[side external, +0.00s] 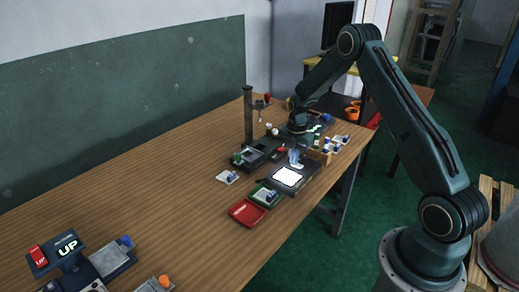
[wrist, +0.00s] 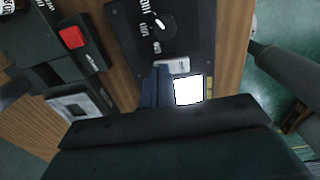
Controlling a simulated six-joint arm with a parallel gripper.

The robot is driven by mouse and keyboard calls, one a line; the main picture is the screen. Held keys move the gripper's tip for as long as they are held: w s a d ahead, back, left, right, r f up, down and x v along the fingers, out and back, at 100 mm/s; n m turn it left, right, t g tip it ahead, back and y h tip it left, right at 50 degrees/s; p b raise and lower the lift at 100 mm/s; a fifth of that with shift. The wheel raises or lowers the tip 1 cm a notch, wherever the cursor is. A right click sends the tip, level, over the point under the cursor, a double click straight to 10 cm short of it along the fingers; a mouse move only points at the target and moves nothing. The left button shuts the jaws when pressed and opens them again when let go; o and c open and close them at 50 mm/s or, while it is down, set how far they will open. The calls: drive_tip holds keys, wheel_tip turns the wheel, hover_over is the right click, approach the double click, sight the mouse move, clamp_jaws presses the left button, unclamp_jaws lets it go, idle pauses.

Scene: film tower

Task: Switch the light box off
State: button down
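The light box (side external: 309,172) is a dark flat box with its white panel lit, near the table's right edge in the side view. The lit panel also shows in the wrist view (wrist: 188,89). A dark plate (wrist: 190,40) above it there carries a black round knob (wrist: 163,23) with a white mark and white lettering too blurred to read. No held object shows.
A red tray (side external: 247,212) and a green tray (side external: 266,195) lie in front of the light box. A dark post stand (side external: 248,118) and a dark device (side external: 262,152) stand to its left. A device reading UP (side external: 66,248) is at the near left. The middle-left table is clear.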

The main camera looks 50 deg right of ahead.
sight(297, 165)
drive_tip(key=shift+s+f, duration=0.1)
drive_tip(key=shift+s, duration=0.1)
drive_tip(key=shift+s+r, duration=0.3)
drive_tip(key=shift+s, duration=0.35)
drive_tip(key=shift+r, duration=0.1)
wheel_tip(297, 165, up, 14)
idle(0.9)
drive_tip(key=shift+w, duration=0.75)
drive_tip(key=shift+f, duration=0.25)
wheel_tip(297, 165, down, 14)
drive_tip(key=shift+r, duration=0.1)
idle(0.6)
